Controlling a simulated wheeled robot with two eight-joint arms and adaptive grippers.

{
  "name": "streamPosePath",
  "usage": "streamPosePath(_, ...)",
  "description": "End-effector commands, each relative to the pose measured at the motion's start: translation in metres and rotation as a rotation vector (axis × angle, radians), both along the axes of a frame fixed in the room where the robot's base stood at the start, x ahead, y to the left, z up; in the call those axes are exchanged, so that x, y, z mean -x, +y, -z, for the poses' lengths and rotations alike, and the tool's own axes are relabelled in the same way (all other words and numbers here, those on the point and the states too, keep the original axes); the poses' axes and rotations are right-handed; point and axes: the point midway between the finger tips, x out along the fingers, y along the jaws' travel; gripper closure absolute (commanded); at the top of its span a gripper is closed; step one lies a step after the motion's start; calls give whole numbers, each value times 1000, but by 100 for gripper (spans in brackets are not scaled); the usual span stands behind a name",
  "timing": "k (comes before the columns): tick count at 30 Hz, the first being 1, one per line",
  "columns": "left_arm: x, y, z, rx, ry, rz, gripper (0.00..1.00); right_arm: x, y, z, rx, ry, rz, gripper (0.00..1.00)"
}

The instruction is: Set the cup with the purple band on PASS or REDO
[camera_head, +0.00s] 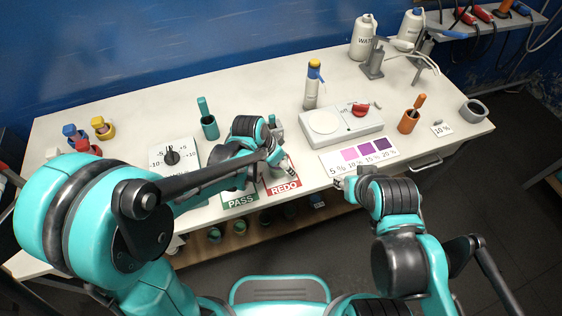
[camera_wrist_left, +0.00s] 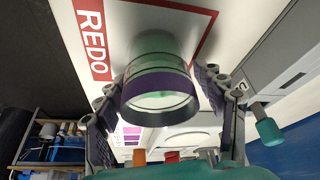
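The cup with the purple band (camera_wrist_left: 160,85) stands upright, its open mouth toward the camera, over the white part of the REDO card (camera_wrist_left: 92,38) in the left wrist view. The fingers of my left gripper (camera_wrist_left: 162,92) are on either side of it; whether they press on it is unclear. In the head view my left arm hides the cup and most of that gripper (camera_head: 262,152). The REDO card (camera_head: 284,187) lies right of the green PASS card (camera_head: 240,200), near the table's front edge. My right gripper (camera_head: 342,183) is low at the front edge, its fingers too small to judge.
A colour chart (camera_head: 350,168) with purple squares lies right of the cards. A white device with a red part (camera_head: 342,124) stands behind it. A dial box (camera_head: 172,153) and a teal holder (camera_head: 208,120) are left. An orange holder (camera_head: 409,120) stands right.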

Motion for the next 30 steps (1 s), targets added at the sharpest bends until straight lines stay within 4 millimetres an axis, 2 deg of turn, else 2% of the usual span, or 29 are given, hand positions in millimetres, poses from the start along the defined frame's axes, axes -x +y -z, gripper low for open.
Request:
streamPosePath(7, 0, 0, -2, 0, 0, 0, 31, 0, 0, -2, 0, 0, 0, 63)
streamPosePath(10, 1, 2, -10, 0, 0, -1, 31, 0, 0, -7, 0, 0, 0, 63)
streamPosePath(21, 21, 24, -83, 1, 0, -2, 31, 0, 0, -39, 0, 0, 0, 63)
streamPosePath(25, 26, 30, -102, 1, 0, -1, 31, 0, 0, -46, 0, 0, 0, 63)
streamPosePath(30, 30, 34, -113, 0, 0, -1, 31, 0, 0, -49, 0, 0, 0, 63)
